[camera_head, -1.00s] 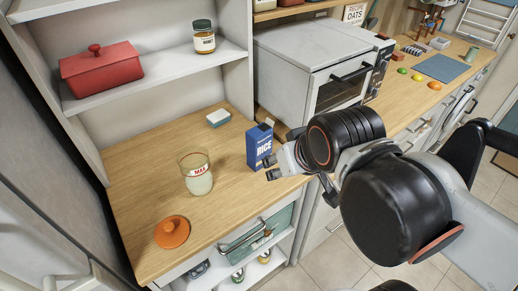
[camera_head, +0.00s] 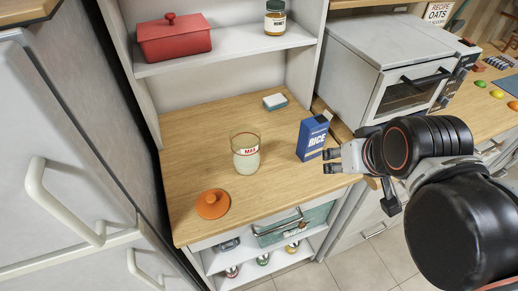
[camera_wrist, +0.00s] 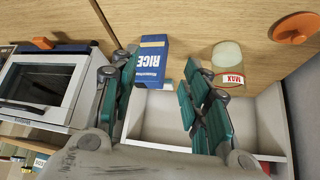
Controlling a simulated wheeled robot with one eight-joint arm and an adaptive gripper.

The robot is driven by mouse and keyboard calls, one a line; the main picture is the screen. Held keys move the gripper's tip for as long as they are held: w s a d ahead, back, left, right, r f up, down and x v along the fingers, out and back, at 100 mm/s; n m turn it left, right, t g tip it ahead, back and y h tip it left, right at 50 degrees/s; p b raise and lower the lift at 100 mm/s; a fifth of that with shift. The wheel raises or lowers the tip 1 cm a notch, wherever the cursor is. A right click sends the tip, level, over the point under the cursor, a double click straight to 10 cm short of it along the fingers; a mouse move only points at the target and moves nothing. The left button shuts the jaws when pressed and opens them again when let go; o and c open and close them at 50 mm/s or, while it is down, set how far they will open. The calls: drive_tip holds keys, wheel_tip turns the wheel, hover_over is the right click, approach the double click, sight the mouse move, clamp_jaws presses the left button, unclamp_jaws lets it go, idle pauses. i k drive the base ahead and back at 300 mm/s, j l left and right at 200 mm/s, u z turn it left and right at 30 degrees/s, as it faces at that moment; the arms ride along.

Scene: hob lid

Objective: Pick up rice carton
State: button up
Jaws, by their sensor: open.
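The rice carton (camera_head: 312,137) is a blue box with white "RICE" lettering, upright on the wooden counter near its right end. My gripper (camera_head: 329,161) is just to the right and front of the carton in the head view. In the wrist view, the rice carton (camera_wrist: 152,58) lies ahead, near the left finger, and its lower part is partly hidden by that finger. The gripper (camera_wrist: 160,85) is open, with its teal-padded fingers spread apart and nothing between them. I cannot tell whether a finger touches the carton.
A glass jar marked MAX (camera_head: 245,153) stands left of the carton. An orange lid (camera_head: 212,204) lies at front left, and a small sponge-like block (camera_head: 275,102) at the back. An oven (camera_head: 395,75) stands to the right. Shelves are above and below the counter.

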sight(313, 132)
drive_tip(key=k+l, duration=0.25)
drive_tip(key=l, duration=0.2)
drive_tip(key=k+l, duration=0.2)
drive_tip(key=l, duration=0.2)
drive_tip(key=k+l+u, duration=0.1)
drive_tip(key=k+l, duration=0.15)
drive_tip(key=l, duration=0.2)
